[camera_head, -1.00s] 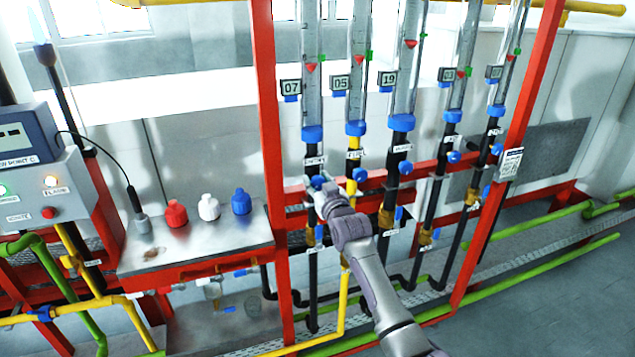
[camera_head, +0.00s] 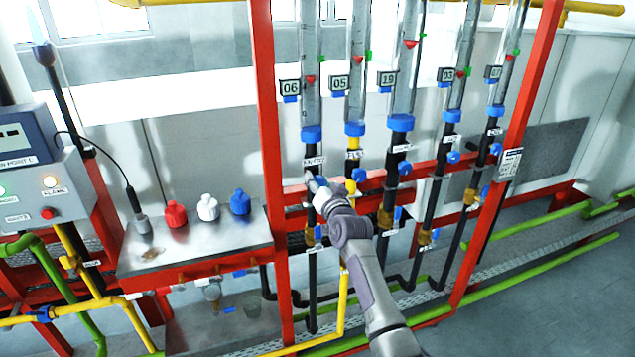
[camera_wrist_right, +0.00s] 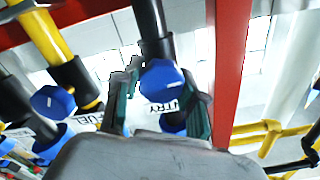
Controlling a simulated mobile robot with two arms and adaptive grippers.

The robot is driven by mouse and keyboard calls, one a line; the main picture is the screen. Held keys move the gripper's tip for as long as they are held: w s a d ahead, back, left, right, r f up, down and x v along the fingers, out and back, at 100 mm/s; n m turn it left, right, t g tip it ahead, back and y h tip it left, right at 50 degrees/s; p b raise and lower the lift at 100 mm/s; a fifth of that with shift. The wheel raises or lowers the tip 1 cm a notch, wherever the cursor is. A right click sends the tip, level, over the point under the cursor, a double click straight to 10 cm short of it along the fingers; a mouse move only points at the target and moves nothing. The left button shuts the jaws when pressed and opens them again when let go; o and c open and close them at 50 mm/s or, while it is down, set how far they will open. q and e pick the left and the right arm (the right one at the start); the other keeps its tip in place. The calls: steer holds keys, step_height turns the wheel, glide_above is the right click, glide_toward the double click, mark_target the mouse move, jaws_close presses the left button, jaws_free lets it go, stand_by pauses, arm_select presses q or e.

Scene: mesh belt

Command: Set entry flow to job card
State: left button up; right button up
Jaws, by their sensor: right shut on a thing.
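The leftmost flow tube (camera_head: 311,104) stands upright with a blue collar and a tag, which reads ENTRY in the wrist view. Its small display (camera_head: 290,87) reads 06. A red marker (camera_head: 310,79) sits in the tube, below a green tab (camera_head: 320,58) on its side. My right gripper (camera_head: 318,186) is at the valve under this tube. In the wrist view its two fingers are shut on the blue entry knob (camera_wrist_right: 161,80), one on each side. A white card (camera_head: 510,163) hangs on the right red post; its print is too small to read. My left gripper is not in view.
Other tubes show 05 (camera_head: 340,83), 19 (camera_head: 388,79), 03 and 07, with their own blue knobs; the fuel knob (camera_wrist_right: 53,102) is close by. Red posts (camera_head: 267,170) frame the rack.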

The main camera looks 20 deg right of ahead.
stand_by(0.4)
steer(key=o, duration=1.2)
steer(key=shift+c, duration=0.2)
steer(key=s, duration=1.2)
steer(key=shift+d, duration=0.2)
